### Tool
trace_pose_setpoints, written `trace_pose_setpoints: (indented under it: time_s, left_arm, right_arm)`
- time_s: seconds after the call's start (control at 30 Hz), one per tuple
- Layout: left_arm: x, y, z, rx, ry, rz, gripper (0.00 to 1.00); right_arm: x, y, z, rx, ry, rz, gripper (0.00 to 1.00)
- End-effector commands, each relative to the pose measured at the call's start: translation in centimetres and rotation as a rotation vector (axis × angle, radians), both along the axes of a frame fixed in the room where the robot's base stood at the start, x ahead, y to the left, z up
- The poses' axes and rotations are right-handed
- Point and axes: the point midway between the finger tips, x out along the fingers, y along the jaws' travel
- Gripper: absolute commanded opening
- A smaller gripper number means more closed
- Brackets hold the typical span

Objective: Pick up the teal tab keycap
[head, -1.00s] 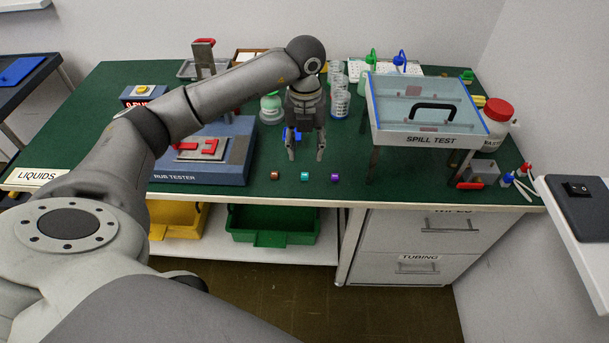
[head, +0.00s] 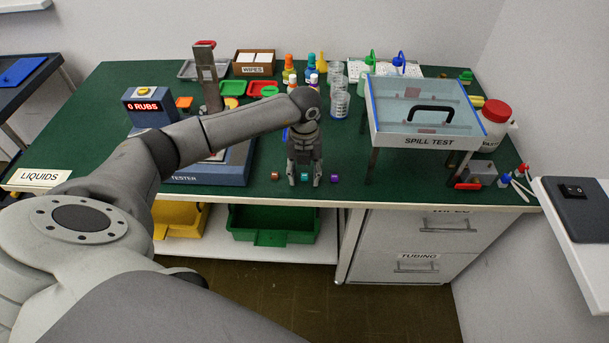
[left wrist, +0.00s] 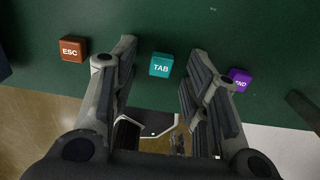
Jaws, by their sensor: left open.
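The teal TAB keycap (left wrist: 161,66) lies on the green bench top near its front edge, and it also shows in the head view (head: 305,176). My left gripper (head: 305,183) is open and points down right at the keycap. In the left wrist view my gripper's fingers (left wrist: 160,62) stand apart, one on each side of the teal keycap, with a gap to it on both sides. A brown ESC keycap (left wrist: 72,49) lies to the left of the fingers. A purple END keycap (left wrist: 240,79) lies to the right, partly hidden by the right finger. My right gripper is not in view.
The rub tester (head: 205,178) stands to the left of the keycaps. The spill test box (head: 430,142) stands on legs to the right. The bench's front edge (head: 400,205) is close to the keycaps. A green bin (head: 270,237) sits on the shelf below.

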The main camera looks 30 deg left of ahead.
Motion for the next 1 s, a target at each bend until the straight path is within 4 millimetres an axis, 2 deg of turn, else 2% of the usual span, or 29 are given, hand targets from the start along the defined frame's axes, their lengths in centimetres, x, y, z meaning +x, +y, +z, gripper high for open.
trace_pose_setpoints:
  time_s: [0.1,0.37,0.77,0.87,1.0]
  left_arm:
    - [0.0,0.0,0.0,0.0,0.0,0.0,0.4]
    - [0.0,0.0,0.0,-0.001,-0.001,0.0,0.08]
    - [0.0,0.0,0.3,-0.001,-0.001,0.0,0.08]
    - [0.1,0.0,0.9,-0.002,-0.002,0.0,0.08]
    - [0.1,0.0,2.7,0.0,-0.005,-0.001,0.08]
  right_arm:
    - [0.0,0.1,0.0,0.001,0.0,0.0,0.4]
    - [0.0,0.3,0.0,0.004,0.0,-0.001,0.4]
    - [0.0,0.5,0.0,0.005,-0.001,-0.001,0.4]
    - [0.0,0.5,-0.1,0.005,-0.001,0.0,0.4]
    - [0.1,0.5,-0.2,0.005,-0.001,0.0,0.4]
